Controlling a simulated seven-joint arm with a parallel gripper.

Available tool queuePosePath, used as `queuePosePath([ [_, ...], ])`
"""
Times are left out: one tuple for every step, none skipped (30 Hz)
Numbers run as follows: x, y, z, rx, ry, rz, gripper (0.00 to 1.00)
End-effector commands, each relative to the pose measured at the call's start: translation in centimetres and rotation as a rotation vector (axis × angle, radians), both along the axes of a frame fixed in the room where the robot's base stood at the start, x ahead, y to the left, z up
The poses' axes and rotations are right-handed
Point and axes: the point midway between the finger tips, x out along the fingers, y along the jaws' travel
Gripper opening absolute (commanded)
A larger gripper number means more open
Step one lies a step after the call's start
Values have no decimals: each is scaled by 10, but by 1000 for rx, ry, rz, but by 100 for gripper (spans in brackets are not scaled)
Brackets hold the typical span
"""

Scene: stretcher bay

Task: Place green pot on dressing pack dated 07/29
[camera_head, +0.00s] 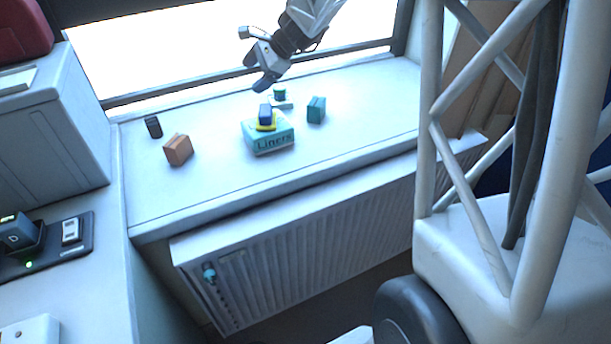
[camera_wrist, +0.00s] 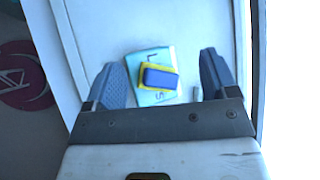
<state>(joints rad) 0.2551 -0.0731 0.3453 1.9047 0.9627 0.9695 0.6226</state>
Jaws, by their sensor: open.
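A small green pot (camera_head: 279,93) with a dark top stands at the back of the white sill, seemingly on or just behind a small flat grey piece (camera_head: 284,104). My gripper (camera_head: 262,84) is above the sill, in front of the window, and looks empty. In the wrist view its two fingers (camera_wrist: 163,76) are spread apart. I can read no date on anything, so I cannot tell which thing is the dressing pack.
A teal box (camera_head: 316,109) stands right of the stack. An orange box (camera_head: 177,149) and a small black box (camera_head: 153,127) stand at the left. The sill (camera_head: 220,178) is clear along its front and right end. A radiator (camera_head: 300,250) is below.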

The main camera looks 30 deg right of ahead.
Motion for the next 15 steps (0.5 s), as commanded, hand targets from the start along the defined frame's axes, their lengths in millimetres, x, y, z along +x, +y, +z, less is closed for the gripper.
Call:
queuePosePath([
  [-17,9,7,-39,-16,46,80],
  [-27,13,9,-63,-24,74,80],
  [-40,19,13,-95,-37,111,80],
  [-50,22,14,-119,-44,139,80],
  [-59,26,17,-144,-54,167,80],
  [-72,30,19,-174,-64,205,80],
  [-82,34,21,-198,-75,233,80],
  [-92,37,23,-220,-82,261,80],
  [-105,41,25,-252,-94,298,80],
  [-115,43,26,-276,-101,327,80],
  [-124,46,27,-300,-110,355,80],
  [-137,49,29,-330,-122,393,80],
  [-147,51,30,-353,-131,422,80],
  [-157,53,30,-375,-138,450,80],
  [-169,55,31,-407,-149,489,80],
])
